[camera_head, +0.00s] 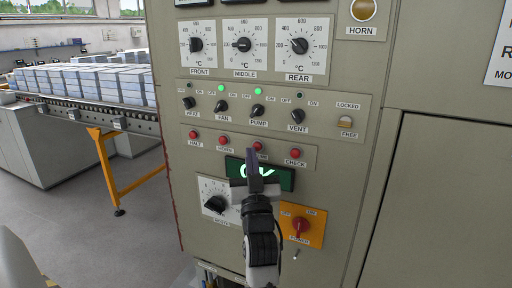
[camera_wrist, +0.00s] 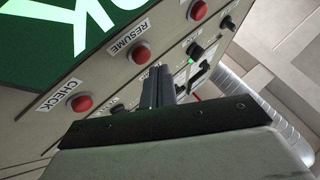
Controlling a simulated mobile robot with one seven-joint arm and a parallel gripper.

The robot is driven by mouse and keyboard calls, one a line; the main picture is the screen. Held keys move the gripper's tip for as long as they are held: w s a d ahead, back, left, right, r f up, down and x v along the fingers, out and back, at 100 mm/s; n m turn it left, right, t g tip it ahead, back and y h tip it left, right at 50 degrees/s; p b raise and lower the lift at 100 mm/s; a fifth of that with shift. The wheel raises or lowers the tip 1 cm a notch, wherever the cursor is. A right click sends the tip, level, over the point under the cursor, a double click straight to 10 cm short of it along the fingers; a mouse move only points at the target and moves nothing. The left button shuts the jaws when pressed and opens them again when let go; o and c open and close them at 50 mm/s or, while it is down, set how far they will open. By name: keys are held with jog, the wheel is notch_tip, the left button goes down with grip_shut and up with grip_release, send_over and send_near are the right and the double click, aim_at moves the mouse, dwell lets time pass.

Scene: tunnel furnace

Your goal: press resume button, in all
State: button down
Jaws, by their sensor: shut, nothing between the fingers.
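In the wrist view the dark fingers (camera_wrist: 160,72) reach up close to the resume button. I cannot tell whether they touch it. The check button (camera_head: 295,152) is to its right; it also shows in the wrist view (camera_wrist: 82,103).
Red horn (camera_head: 222,138) and halt (camera_head: 193,134) buttons are to the left. A green display (camera_head: 282,178) lies behind my gripper. Switches (camera_head: 257,110) sit above, an orange power switch (camera_head: 301,227) below right. A conveyor (camera_head: 95,115) with stacked blocks is at left.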

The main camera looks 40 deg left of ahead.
jog(key=shift+s+d+p, duration=0.1)
jog(key=shift+s+d, duration=0.1)
jog(key=shift+s, duration=0.6)
jog(key=shift+s+d+p, duration=0.1)
jog(key=shift+s+d, duration=0.1)
jog(key=shift+s, duration=0.65)
jog(key=shift+s+d+p, duration=0.1)
jog(key=shift+s+d, duration=0.1)
jog(key=shift+s, duration=0.6)
